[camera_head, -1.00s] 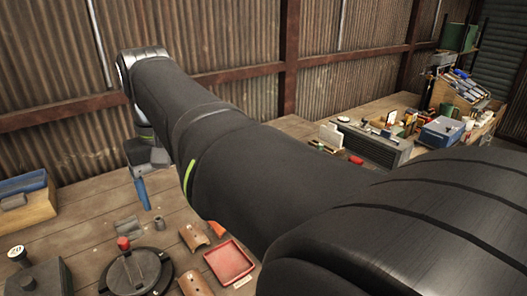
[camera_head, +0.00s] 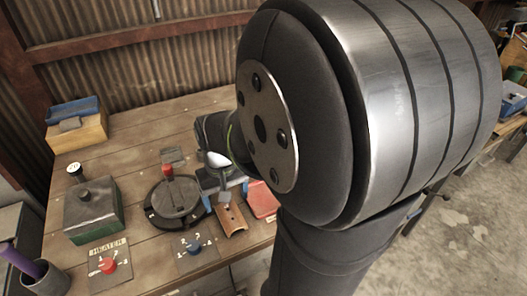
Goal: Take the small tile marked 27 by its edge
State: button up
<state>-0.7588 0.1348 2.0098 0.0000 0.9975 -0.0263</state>
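My gripper (camera_head: 225,194) points down over the front right of the wooden bench, with its two blue fingers apart. It is above a curved terracotta piece (camera_head: 233,221), next to a red tray (camera_head: 262,200). A small grey-and-white bit shows between the fingers, too small to identify. I cannot read the number 27 anywhere, so I cannot tell which thing is the small tile. My arm hides part of the bench and of the red tray.
A round dark plate with a red knob (camera_head: 168,172) is just left of my gripper. Further left are a green box (camera_head: 93,210), a red-button heater panel (camera_head: 109,266) and a blue-knob panel (camera_head: 193,246). A wooden box (camera_head: 78,130) stands at the back left.

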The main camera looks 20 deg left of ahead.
aim_at(230, 214)
jog(key=shift+s+d+f, duration=0.1)
jog(key=shift+d+f, duration=0.05)
jog(key=shift+f, duration=0.85)
jog(key=shift+s+d+f, duration=0.1)
jog(key=shift+f, duration=0.9)
jog(key=shift+s+d+f, duration=0.1)
jog(key=shift+d+f, duration=0.05)
jog(key=shift+f, duration=0.85)
jog(key=c, duration=1.1)
jog(key=shift+r, duration=0.1)
